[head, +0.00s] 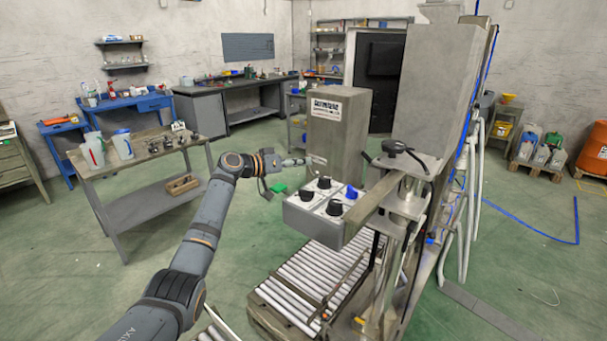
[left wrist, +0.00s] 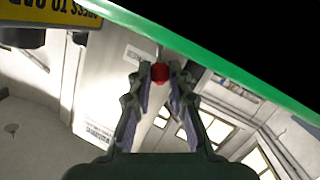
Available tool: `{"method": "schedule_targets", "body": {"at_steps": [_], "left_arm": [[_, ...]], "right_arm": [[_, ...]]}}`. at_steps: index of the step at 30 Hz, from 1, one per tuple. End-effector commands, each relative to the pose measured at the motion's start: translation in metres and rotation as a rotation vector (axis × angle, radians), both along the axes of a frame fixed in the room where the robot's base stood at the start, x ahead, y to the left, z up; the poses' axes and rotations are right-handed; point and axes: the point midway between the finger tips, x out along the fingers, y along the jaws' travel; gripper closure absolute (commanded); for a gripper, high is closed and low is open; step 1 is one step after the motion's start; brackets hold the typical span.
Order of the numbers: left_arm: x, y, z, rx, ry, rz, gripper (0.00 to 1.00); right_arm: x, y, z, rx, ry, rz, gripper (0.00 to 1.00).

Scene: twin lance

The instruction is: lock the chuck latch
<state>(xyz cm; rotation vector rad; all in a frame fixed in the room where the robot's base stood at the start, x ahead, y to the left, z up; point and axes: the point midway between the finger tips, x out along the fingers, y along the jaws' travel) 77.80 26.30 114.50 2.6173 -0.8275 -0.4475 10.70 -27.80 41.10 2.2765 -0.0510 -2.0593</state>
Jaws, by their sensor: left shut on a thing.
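My left gripper (head: 300,161) reaches in front of the grey machine body, above the control box with black knobs. In the left wrist view, its two fingers (left wrist: 160,80) are closed on a small round red knob (left wrist: 160,72). A thin rod shows just beyond the knob. The rest of the part that the knob belongs to is hidden or too dark to tell, so I cannot make out the chuck latch clearly. My right gripper is not in view.
The control box (head: 314,221) with black knobs and a blue knob sits just below my left gripper. A grey column (head: 429,95) stands to the right, and a roller conveyor (head: 308,279) lies below. A workbench (head: 136,154) with jugs stands left.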

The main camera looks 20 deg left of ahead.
Motion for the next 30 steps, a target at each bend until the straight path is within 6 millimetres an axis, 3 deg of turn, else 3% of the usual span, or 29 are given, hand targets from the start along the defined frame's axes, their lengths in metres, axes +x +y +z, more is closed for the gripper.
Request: {"method": "schedule_targets", "body": {"at_steps": [1,9,28,29,30], "left_arm": [[0.001,0.002,-0.007,-0.026,0.011,0.001,1.00],[0.002,0.007,-0.009,-0.131,0.052,0.000,1.00],[0.003,0.008,-0.009,-0.167,0.067,0.000,1.00],[0.003,0.008,-0.009,-0.167,0.067,0.000,0.78],[0.003,0.008,-0.009,-0.167,0.067,0.000,0.72]], "right_arm": [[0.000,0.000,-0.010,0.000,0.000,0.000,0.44],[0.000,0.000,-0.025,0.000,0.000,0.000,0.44],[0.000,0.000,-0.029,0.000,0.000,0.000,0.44],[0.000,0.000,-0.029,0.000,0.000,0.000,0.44],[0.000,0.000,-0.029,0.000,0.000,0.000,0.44]]}}
